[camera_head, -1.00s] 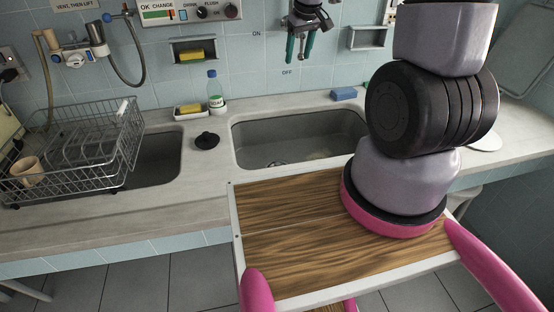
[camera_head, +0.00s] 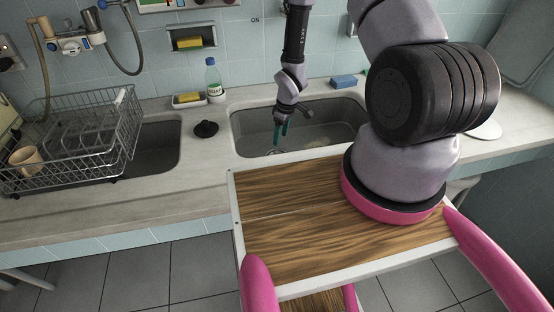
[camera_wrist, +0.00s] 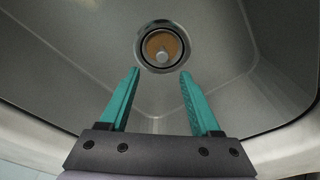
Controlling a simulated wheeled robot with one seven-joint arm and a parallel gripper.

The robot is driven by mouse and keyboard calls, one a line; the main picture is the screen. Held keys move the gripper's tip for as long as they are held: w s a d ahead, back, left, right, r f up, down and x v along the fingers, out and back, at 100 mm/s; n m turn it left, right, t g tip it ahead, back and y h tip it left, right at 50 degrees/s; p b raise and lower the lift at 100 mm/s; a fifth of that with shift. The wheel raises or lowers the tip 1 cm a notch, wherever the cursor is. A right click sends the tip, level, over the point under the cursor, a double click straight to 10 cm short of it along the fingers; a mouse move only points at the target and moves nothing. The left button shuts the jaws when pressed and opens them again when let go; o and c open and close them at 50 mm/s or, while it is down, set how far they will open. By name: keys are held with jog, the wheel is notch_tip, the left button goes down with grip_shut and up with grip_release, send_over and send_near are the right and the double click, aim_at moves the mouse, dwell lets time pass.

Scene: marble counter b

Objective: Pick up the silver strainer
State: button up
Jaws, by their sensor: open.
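The silver strainer (camera_wrist: 151,62) sits at the drain in the bottom of the right sink. In the wrist view it is a round metal ring with a brownish inside and a small pale knob in the middle. In the head view it is a small spot (camera_head: 272,153) low in the basin, close to my fingertips. My gripper (camera_head: 280,138) points down into the sink, its teal fingers apart and empty. In the wrist view the strainer lies beyond the gap between the fingertips (camera_wrist: 160,72). The exact height between them cannot be told.
The sink walls (camera_head: 346,117) surround my gripper. A black stopper (camera_head: 206,129) lies on the counter to the left, with a soap bottle (camera_head: 214,82) and a sponge dish (camera_head: 188,100) behind. A wire dish rack (camera_head: 85,135) stands at the left. A blue sponge (camera_head: 344,81) lies behind the sink.

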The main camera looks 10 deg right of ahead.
jog(key=f, duration=0.5)
jog(key=a+f, duration=0.1)
jog(key=f, duration=0.2)
jog(key=shift+w+f, duration=0.15)
jog(key=shift+w, duration=0.1)
grip_shut()
